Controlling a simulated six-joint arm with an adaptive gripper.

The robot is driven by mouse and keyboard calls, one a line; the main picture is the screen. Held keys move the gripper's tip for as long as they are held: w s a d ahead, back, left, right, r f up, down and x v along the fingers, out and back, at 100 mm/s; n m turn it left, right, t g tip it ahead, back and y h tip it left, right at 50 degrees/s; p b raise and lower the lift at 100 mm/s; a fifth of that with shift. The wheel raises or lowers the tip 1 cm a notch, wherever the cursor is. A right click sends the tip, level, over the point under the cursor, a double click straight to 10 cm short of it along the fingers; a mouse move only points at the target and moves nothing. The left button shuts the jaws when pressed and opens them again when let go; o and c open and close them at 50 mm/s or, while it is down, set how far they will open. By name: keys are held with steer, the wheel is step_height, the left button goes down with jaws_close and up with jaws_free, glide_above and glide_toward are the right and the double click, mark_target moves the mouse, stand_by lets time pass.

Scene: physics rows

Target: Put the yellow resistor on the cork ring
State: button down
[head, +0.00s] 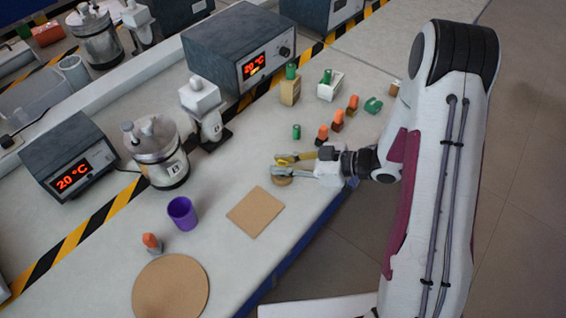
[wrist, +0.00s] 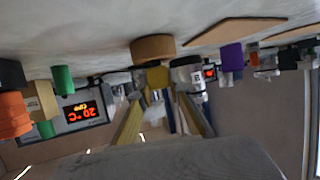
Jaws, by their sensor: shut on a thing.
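My gripper (head: 281,167) is low over the table near its front edge, its fingers pointing left. In the wrist view, which shows the table at the top, the fingertips (wrist: 160,92) are closed around a yellow block-like thing, the yellow resistor (wrist: 157,77). The cork ring (wrist: 153,46) is a short, thick brown disc just beyond the resistor. In the head view the cork ring (head: 283,181) is partly covered by the fingers. I cannot tell whether the resistor touches the ring. The resistor is hard to make out between the fingers in the head view.
A square cork mat (head: 256,212), purple cup (head: 182,213) and round cork mat (head: 170,288) lie to the left. Orange blocks (head: 337,119), a green cylinder (head: 297,131) and small boxes (head: 290,91) stand behind the gripper. A heater box (head: 238,45) is farther back.

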steer(key=shift+f, duration=0.35)
steer(key=c, duration=1.9)
jaws_free()
steer(key=shift+r, duration=0.15)
steer(key=shift+r, duration=0.4)
steer(key=shift+v, duration=5.95)
